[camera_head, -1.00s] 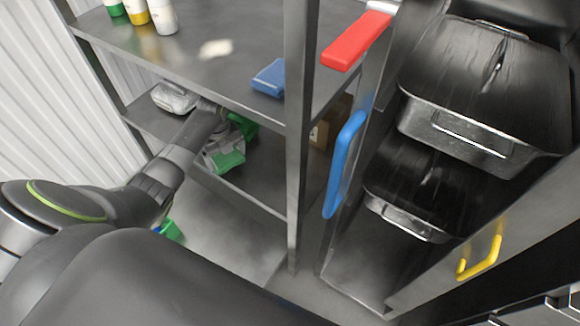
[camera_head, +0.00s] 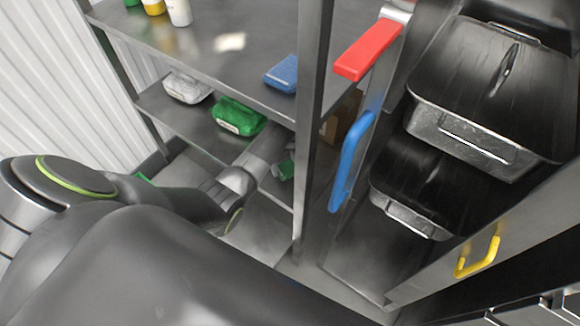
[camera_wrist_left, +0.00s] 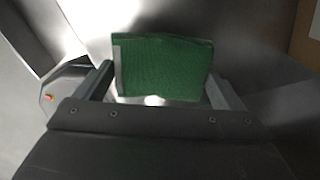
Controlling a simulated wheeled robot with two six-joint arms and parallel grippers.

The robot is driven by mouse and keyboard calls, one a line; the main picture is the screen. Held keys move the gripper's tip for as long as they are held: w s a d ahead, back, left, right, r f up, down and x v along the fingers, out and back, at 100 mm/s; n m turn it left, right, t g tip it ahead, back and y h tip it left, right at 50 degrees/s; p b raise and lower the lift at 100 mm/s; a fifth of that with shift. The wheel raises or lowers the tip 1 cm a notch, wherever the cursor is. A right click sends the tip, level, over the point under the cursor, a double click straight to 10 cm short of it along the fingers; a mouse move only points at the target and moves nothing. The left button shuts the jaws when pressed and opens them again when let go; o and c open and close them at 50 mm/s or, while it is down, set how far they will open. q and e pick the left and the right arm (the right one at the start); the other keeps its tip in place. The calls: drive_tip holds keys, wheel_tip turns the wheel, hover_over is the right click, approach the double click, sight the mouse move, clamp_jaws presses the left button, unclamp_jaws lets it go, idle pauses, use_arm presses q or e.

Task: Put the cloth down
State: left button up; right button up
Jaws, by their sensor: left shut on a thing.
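My left gripper (camera_head: 276,160) is over the lower shelf, beside the grey post. It is shut on a folded green cloth (camera_wrist_left: 165,68), which spans the space between its two fingers in the left wrist view. A small part of this cloth (camera_head: 287,170) shows at the gripper in the head view; the rest is hidden by my gripper and the post. A grey metal surface lies behind the cloth in the wrist view; I cannot tell whether the cloth touches it. My right gripper is not in view.
A green pack (camera_head: 238,116) and a clear-wrapped white pack (camera_head: 187,87) sit on the shelf behind my arm. A cardboard box (camera_head: 345,125) is behind the post (camera_head: 311,110). Black lidded pans (camera_head: 490,90) stand right.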

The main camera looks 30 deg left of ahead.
sight(290, 164)
use_arm(q)
drive_tip(key=shift+f, duration=1.75)
drive_tip(key=shift+b, duration=0.3)
drive_tip(key=o, duration=0.7)
drive_tip(key=shift+f, duration=0.15)
drive_tip(key=shift+r+p, duration=0.7)
drive_tip(key=shift+r, duration=3.25)
